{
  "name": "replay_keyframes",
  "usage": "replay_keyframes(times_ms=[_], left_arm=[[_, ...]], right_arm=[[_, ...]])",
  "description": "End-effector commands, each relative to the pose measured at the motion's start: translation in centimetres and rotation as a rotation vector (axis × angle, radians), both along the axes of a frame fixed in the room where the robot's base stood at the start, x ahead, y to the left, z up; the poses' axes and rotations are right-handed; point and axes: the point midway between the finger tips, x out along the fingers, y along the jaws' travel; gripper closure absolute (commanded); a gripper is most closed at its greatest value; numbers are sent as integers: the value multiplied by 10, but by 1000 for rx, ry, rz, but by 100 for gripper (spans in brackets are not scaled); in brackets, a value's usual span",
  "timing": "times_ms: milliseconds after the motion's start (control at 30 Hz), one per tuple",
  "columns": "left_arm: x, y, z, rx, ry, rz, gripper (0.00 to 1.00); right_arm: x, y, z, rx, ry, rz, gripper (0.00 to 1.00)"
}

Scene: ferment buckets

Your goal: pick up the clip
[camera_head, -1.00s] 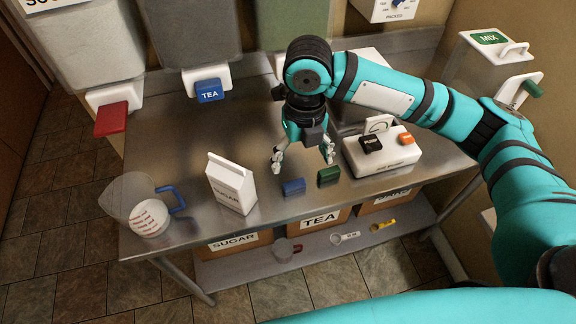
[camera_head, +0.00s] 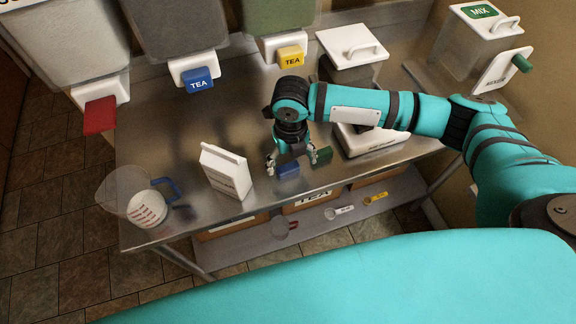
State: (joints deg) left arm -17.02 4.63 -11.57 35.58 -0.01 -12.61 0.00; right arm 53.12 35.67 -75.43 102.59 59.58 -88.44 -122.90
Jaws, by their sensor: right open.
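Two small clip-like blocks lie near the front edge of the metal table: a blue one (camera_head: 288,170) and a green one (camera_head: 323,155). I cannot tell which is the task's clip. My right gripper (camera_head: 292,161) points down with its fingers spread, just above and behind the blue one. The blue one shows between and in front of the fingertips. The green one is just right of the right fingertip and partly hidden by it. I cannot tell whether a finger touches either block. My left gripper is not in view.
A white carton (camera_head: 227,172) and a clear jug (camera_head: 128,197) with a blue handle stand to the left on the table (camera_head: 180,130). A white-topped box (camera_head: 372,143) is close on the right, partly behind my arm. Dispensers with red, blue and yellow (camera_head: 291,56) taps line the back.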

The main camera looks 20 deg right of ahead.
Motion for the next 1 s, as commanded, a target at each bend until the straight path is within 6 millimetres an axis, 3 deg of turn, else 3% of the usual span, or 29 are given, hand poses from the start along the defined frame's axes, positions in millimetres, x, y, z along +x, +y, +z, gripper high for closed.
replay_keyframes(times_ms=[133,400,667,1000], left_arm=[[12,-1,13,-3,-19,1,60],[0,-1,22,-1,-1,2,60],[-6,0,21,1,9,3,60],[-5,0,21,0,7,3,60]], right_arm=[[0,1,-14,-1,5,-1,15],[2,2,-49,0,1,-1,15],[2,2,-51,0,0,1,17],[2,1,-51,0,0,0,60]])
